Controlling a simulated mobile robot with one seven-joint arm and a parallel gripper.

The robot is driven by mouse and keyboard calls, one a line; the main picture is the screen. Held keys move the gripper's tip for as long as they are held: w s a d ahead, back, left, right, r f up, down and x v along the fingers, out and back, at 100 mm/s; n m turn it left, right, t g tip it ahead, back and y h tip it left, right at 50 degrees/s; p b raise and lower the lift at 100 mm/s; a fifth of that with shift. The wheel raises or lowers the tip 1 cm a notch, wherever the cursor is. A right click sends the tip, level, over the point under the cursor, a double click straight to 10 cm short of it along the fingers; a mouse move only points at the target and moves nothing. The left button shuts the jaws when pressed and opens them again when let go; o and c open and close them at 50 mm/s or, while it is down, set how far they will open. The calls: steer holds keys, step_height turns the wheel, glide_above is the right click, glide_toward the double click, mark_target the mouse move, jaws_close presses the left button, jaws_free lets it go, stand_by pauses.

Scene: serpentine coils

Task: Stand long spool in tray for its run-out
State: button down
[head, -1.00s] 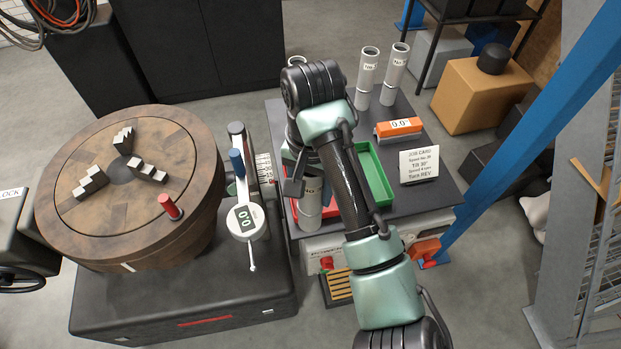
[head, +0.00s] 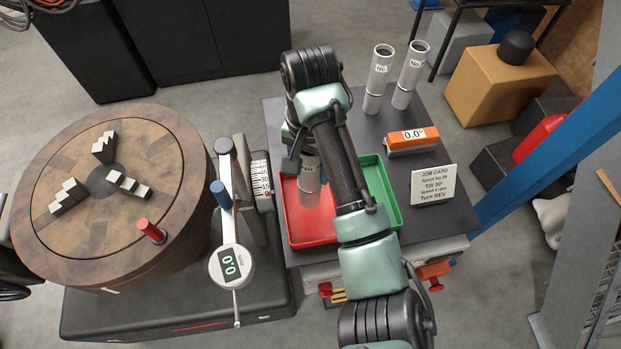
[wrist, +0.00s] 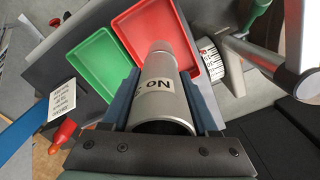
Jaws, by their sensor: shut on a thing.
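My gripper (wrist: 165,105) is shut on a grey, hollow cylindrical spool (wrist: 170,80), with one finger on each side. In the wrist view the red tray (wrist: 165,24) shows behind the spool. My arm hides part of the trays in the head view.
A green tray (head: 387,205) adjoins the red one. Two upright spools (head: 378,82) (head: 410,78) stand at the back, near an orange gauge (head: 412,141) reading 0.0° and a job card (head: 432,186). A wooden turntable (head: 100,200) and a dial indicator (head: 230,266) stand left.

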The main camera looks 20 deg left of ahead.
steer(key=shift+w+f+p, duration=0.1)
steer(key=shift+f+p, duration=0.2)
steer(key=shift+f, duration=1.65)
steer(key=shift+c, duration=0.8)
jaws_free()
steer(key=shift+f, duration=0.15)
